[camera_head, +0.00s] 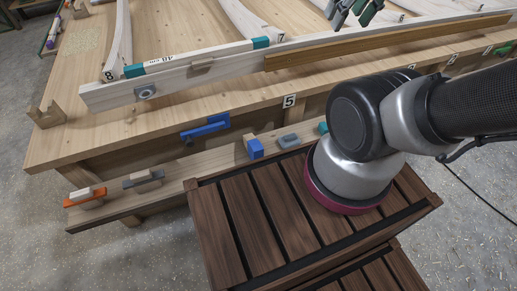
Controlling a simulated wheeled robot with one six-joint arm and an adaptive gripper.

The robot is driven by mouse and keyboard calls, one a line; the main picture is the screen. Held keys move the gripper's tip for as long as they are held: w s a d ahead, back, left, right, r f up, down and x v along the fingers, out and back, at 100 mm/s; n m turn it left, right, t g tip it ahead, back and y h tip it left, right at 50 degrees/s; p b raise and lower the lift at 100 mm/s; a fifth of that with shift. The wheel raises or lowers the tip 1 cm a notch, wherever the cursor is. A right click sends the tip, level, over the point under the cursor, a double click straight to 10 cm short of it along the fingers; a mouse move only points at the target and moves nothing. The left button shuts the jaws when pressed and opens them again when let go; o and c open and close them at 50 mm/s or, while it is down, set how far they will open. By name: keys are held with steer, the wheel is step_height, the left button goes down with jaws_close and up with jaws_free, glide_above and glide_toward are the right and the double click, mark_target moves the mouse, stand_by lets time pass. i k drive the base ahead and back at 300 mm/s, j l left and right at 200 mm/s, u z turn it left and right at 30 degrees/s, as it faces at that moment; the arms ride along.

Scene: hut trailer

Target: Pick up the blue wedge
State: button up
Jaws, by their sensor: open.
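The blue wedge (254,149) is a small blue block on the low wooden ledge in front of the workbench, left of my arm. It stands apart from the grey piece to its right. A flatter blue object with a long bar (205,127) is at the bench front, farther left and higher. My arm comes in from the right, and its rounded silver and black joints fill the right middle. My arm hides part of the ledge to the right of the wedge.
The ledge also holds a grey block (289,140), a dark grey piece (143,179) and an orange piece (85,197). A dark slatted wooden platform (214,232) stands in front of it. Above, the workbench (70,137) carries long timber beams. Open floor shows at lower left.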

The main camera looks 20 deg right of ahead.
mark_target(254, 149)
steer(key=z, duration=0.9)
steer(key=k+j, duration=0.15)
steer(key=j, duration=0.25)
steer(key=k+j+z, duration=0.1)
steer(key=j, duration=0.25)
steer(key=k+j+z, duration=0.1)
steer(key=j, duration=0.3)
steer(key=k+j, duration=0.2)
steer(key=j, duration=0.15)
steer(key=k+j+z, duration=0.1)
steer(key=j, duration=0.25)
steer(key=k, duration=0.05)
